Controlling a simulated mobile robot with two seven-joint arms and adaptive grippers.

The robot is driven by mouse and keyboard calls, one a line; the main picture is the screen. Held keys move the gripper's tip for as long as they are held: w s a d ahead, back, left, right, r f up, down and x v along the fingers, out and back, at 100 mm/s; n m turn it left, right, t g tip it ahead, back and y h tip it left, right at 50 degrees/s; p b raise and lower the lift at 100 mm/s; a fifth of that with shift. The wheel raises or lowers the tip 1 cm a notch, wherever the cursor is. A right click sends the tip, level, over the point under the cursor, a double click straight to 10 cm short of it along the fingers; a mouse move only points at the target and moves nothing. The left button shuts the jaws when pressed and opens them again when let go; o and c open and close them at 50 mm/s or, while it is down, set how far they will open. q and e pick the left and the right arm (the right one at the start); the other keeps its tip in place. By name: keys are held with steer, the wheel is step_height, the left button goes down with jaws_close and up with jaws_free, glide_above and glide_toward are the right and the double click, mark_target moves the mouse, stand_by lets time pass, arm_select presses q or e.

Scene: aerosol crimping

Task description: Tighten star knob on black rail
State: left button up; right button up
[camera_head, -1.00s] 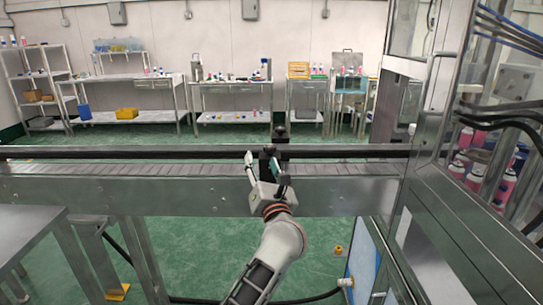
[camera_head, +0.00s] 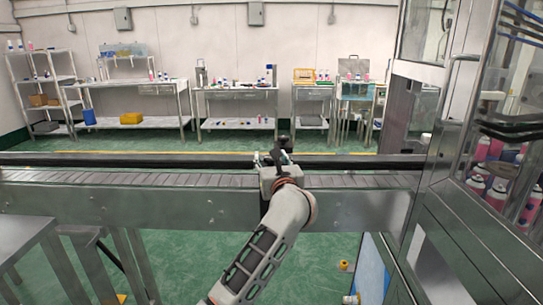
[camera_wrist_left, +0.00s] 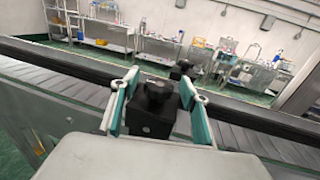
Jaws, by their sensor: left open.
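A black star knob (camera_wrist_left: 157,91) sits on a black block (camera_wrist_left: 150,121) in the middle of the left wrist view. My left gripper (camera_wrist_left: 160,84) is open, with one teal-padded finger on each side of the knob and block. I cannot tell whether the pads touch them. In the head view my left gripper (camera_head: 276,160) is at the rail and mostly hides the knob. My right gripper is not in view.
Another black fitting (camera_wrist_left: 182,69) stands just beyond the knob. The grey slatted conveyor (camera_head: 120,178) spans the view. A glass-walled metal machine (camera_head: 460,150) with pink bottles stands at right, and a metal table (camera_head: 22,240) at lower left. Workbenches line the back wall.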

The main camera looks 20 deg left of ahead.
arm_select(q)
steer(key=shift+w, duration=0.1)
steer(key=shift+r, duration=0.1)
steer(key=c, duration=1.1)
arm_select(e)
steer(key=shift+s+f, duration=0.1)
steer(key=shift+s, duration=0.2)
